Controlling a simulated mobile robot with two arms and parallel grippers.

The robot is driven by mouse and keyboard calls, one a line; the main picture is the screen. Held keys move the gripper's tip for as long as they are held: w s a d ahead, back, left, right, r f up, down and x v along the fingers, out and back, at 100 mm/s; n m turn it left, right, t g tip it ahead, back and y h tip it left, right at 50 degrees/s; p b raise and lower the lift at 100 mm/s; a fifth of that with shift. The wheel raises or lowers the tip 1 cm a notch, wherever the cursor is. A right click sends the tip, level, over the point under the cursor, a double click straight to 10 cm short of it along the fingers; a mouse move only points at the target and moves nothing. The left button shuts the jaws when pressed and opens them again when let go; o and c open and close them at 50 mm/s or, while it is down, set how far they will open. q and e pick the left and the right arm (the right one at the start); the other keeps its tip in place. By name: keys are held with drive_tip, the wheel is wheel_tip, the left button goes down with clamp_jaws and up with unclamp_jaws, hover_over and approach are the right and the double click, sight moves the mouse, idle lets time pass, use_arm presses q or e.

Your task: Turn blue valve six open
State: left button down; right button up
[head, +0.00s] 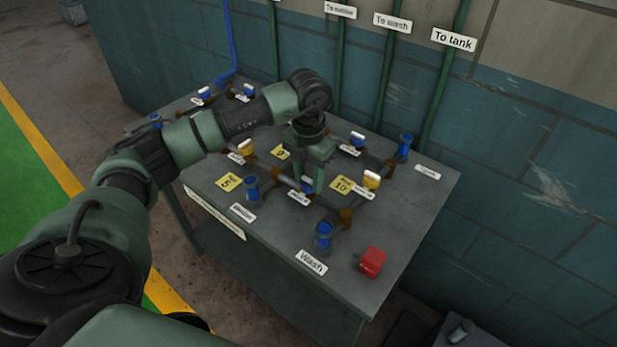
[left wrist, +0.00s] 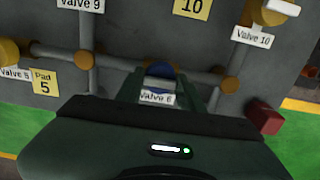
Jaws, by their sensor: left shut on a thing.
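Blue valve six (head: 306,185) is on the pipework of the grey table, between the yellow 5 and 10 pads. In the left wrist view its blue body (left wrist: 160,70) shows between my fingers, above a label reading Valve 6 (left wrist: 156,98). My left gripper (head: 313,184) points down over the valve and is shut on it, one finger on each side. The fingers hide most of the handle, so its angle cannot be told. My right gripper is in neither view.
A yellow valve (head: 371,180) stands close right of my gripper, and another (head: 245,147) to its left. Blue upright fittings (head: 323,235) and a red block (head: 372,262) are near the front. The wall with green pipes (head: 446,75) is behind.

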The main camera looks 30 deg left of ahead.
sight(309, 179)
use_arm(q)
drive_tip(key=c, duration=0.9)
unclamp_jaws()
wheel_tip(309, 179, up, 8)
drive_tip(key=shift+b, duration=0.7)
